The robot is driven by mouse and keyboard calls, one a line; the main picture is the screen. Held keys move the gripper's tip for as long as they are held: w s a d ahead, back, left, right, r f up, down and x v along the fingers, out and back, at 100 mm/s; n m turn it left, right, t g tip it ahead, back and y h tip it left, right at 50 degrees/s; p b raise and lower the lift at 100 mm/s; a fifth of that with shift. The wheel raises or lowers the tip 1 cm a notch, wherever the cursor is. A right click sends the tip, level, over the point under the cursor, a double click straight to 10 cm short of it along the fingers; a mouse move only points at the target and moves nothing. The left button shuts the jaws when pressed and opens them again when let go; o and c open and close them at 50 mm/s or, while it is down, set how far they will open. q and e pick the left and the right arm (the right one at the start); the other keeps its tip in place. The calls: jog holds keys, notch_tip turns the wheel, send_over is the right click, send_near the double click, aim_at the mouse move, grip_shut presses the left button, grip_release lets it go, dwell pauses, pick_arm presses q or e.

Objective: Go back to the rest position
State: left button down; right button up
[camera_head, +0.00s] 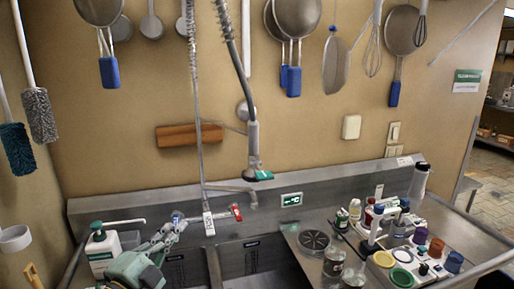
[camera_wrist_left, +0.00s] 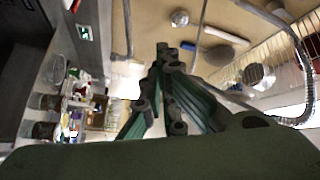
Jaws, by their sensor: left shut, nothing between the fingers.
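My left gripper (camera_head: 176,224) reaches in from the lower left in the head view, above the near side of the steel sink. Its green body is cut off by the bottom edge. In the left wrist view the fingers of this gripper (camera_wrist_left: 173,52) are together at the tips, with nothing between them. My right gripper is in neither view.
A white soap bottle (camera_head: 101,252) stands left of my left gripper. A spray hose (camera_head: 238,62) and red-handled tap (camera_head: 237,212) are over the sink (camera_head: 250,258). Bottles, jars and coloured cups (camera_head: 436,248) crowd the right counter. Strainers (camera_head: 298,18) hang above.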

pick_arm(q)
jog(key=s+f+n+g+y, duration=0.3)
jog(key=s+f+n+g, duration=0.15)
jog(key=s+f, duration=0.4)
jog(key=s+f+n+g+y, duration=0.3)
jog(key=s+f+n, duration=0.2)
jog(key=f, duration=0.7)
jog(key=s+f+n+g+y, duration=0.1)
jog(key=s+f+n+g, duration=0.3)
jog(key=s, duration=0.7)
jog(key=s+f+n+g, duration=0.2)
jog(key=s+f+g, duration=0.25)
jog(key=s, duration=0.65)
notch_tip(320, 180, down, 39)
jog(key=s+b, duration=0.2)
jog(key=b, duration=1)
jog(key=s+a+f+b, duration=0.1)
jog(key=s+f+b, duration=0.3)
jog(key=s+f, duration=0.4)
jog(key=s+a+f+g+b, duration=0.1)
jog(key=s+f+b, duration=0.3)
jog(key=s+f, duration=0.4)
notch_tip(320, 180, down, 8)
jog(key=shift+s+a+r+b, duration=0.2)
jog(key=shift+s+a+b, duration=0.15)
jog(key=shift+a, duration=0.4)
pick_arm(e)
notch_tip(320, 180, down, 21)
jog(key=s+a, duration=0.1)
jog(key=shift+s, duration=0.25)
